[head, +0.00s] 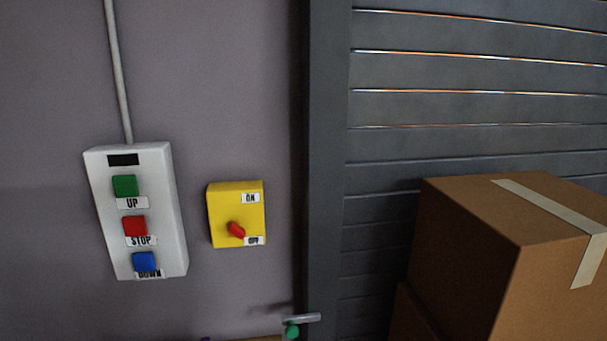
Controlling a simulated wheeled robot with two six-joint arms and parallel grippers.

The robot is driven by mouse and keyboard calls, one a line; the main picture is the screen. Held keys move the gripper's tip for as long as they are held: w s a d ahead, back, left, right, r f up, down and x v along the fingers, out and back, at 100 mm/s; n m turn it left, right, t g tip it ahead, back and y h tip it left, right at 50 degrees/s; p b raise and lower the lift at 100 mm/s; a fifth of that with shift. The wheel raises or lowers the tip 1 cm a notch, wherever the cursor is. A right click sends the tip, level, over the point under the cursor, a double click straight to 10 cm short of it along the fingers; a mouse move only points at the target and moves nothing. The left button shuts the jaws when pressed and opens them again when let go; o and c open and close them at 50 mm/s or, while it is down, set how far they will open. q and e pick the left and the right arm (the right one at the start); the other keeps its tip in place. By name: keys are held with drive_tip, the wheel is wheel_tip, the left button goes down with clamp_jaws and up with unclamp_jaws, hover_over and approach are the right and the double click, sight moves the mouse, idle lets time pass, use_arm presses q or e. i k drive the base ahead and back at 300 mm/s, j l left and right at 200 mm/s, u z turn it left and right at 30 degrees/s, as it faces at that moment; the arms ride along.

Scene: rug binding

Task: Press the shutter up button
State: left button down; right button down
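A pale grey control box (168,215) is fixed to the wall at the left of the head view. Its green button (125,186) sits at the top above an UP label (132,203). A red button (134,225) with a STOP label is in the middle, and a blue button (144,261) with a DOWN label is at the bottom. The grey slatted shutter (450,110) fills the right side behind a dark frame post; its lower part is hidden by boxes. Neither of my grippers shows in the head view.
A yellow switch box (222,215) with a red knob (236,230), turned towards OFF, is right of the control box. Stacked cardboard boxes (465,260) stand before the shutter at the lower right. A small grey and green item (292,331) shows at the bottom edge.

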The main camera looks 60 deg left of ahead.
sight(124, 186)
drive_tip(key=u, duration=2.7)
